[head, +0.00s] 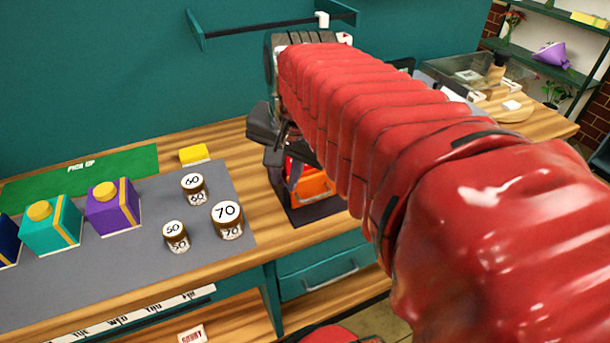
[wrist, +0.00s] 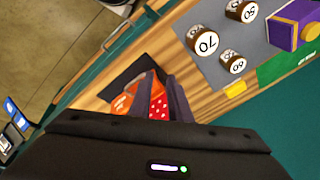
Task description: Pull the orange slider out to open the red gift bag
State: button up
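The red gift bag (wrist: 158,104), with white dots, stands on a dark mat on the wooden counter. In the head view only a sliver of its red shows beside my gripper. The orange slider (head: 314,187) sits at the bag's front side; it also shows in the wrist view (wrist: 123,103), left of the fingers. My gripper (head: 284,168) is over the bag, pointing down. In the wrist view its two dark fingers (wrist: 161,88) are apart, with the dotted red between them. I cannot tell whether they touch the bag. My red-sleeved arm hides much of the bag's right side.
Jars marked 50 (head: 176,236), 60 (head: 194,189) and 70 (head: 227,220) stand on the grey mat (head: 130,262) left of the bag. A purple box (head: 112,206), a teal box (head: 51,224) and a yellow block (head: 194,153) are farther left. A teal drawer (head: 318,270) is below the counter edge.

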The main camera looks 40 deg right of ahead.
aim_at(322, 197)
jog(key=s+d+r+m+g, duration=0.1)
jog(key=d+r+m, duration=0.1)
jog(key=d+m, duration=0.6)
jog(key=shift+s+d, duration=0.15)
jog(key=shift+d, duration=1)
jog(key=shift+f, duration=0.1)
jog(key=x, duration=1.3)
jog(key=shift+a+f, duration=0.2)
jog(key=shift+f, duration=0.15)
jog(key=shift+c, duration=0.2)
grip_shut()
